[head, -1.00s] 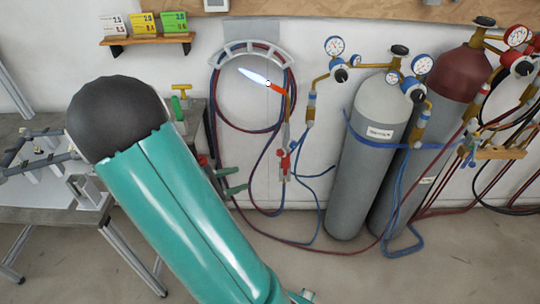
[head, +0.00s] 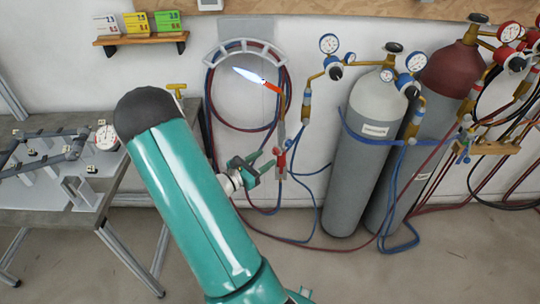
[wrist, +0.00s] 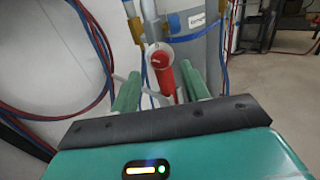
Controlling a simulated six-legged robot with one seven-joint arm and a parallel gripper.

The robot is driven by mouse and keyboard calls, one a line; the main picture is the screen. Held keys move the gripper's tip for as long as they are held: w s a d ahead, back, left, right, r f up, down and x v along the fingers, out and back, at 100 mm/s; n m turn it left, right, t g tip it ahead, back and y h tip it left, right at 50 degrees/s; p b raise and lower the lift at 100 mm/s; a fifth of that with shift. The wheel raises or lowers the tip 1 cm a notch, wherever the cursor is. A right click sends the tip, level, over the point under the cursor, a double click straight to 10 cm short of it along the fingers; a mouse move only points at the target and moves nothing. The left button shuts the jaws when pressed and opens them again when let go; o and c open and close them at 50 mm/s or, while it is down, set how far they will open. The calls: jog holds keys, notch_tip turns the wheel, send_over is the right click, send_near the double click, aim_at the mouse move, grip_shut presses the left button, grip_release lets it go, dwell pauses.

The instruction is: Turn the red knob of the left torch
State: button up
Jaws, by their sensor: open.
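The left torch (head: 282,110) hangs upright at the hose rack, its tip lit with a white-blue flame (head: 248,76). Its red knob (head: 281,160) is low on the torch body. My gripper (head: 266,164), with green fingers, is open beside the knob, just to its left in the head view. In the wrist view the red knob (wrist: 163,68) shows between the two fingers of my gripper (wrist: 160,78), end face towards me. I see no grip on it; whether either finger touches it I cannot tell.
Coiled red and blue hoses (head: 212,110) hang around the torch. A grey cylinder (head: 362,170) and a maroon-topped cylinder (head: 452,75) stand to the right. A workbench (head: 60,205) with a metal frame stands at the left. Hoses trail on the floor.

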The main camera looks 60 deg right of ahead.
aim_at(274, 152)
jog(key=shift+x, duration=1.75)
jog(key=shift+c, duration=0.5)
jog(key=c, duration=0.9)
jog(key=m, duration=1.2)
jog(key=shift+r+t, duration=0.1)
jog(key=shift+t, duration=0.3)
